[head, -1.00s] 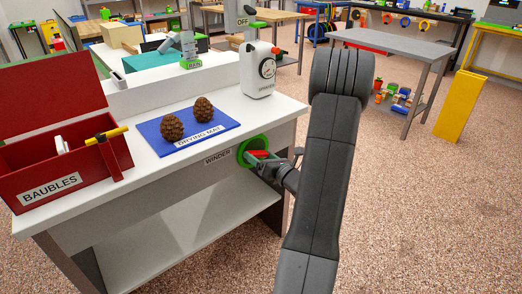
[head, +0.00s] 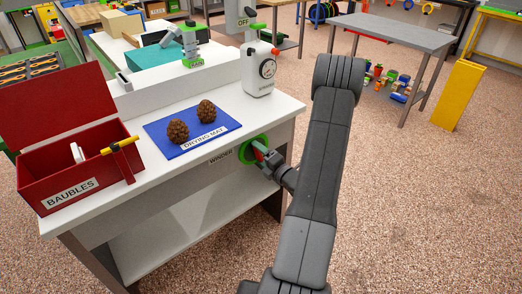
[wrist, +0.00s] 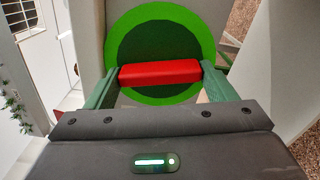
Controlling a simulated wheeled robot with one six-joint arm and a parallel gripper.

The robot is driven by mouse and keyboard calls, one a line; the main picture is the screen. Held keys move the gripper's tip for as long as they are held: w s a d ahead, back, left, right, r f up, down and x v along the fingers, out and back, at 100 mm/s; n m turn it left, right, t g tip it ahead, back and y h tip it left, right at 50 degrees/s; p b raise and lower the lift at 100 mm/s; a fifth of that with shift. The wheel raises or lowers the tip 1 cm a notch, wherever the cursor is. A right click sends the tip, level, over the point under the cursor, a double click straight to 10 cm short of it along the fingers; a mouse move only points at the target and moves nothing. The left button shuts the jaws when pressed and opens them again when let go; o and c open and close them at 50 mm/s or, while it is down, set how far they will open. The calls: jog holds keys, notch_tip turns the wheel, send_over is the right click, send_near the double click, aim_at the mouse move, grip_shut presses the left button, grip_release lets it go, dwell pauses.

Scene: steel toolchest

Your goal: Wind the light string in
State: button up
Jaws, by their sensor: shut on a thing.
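In the wrist view the winder (wrist: 160,30) is a bright green ring around a dark green centre. Its red handle bar (wrist: 160,72) lies level across the disc. My gripper (wrist: 158,77) is shut on the red handle, one green finger at each end. In the head view my gripper (head: 264,152) is at the winder, partly hidden by my arm. A thin strand, possibly the light string (wrist: 15,105), hangs at the left of the wrist view.
On the white bench top (head: 150,165) stand a red BAUBLES box (head: 75,200) with its lid up, a blue drying mat (head: 165,147) with two pine cones, and a white canister with a dial (head: 259,72). Open floor lies to the right.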

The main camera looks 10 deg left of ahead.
jog(key=shift+m+p, duration=0.75)
jog(key=shift+m, duration=0.55)
jog(key=shift+f, duration=0.1)
jog(key=o, duration=1)
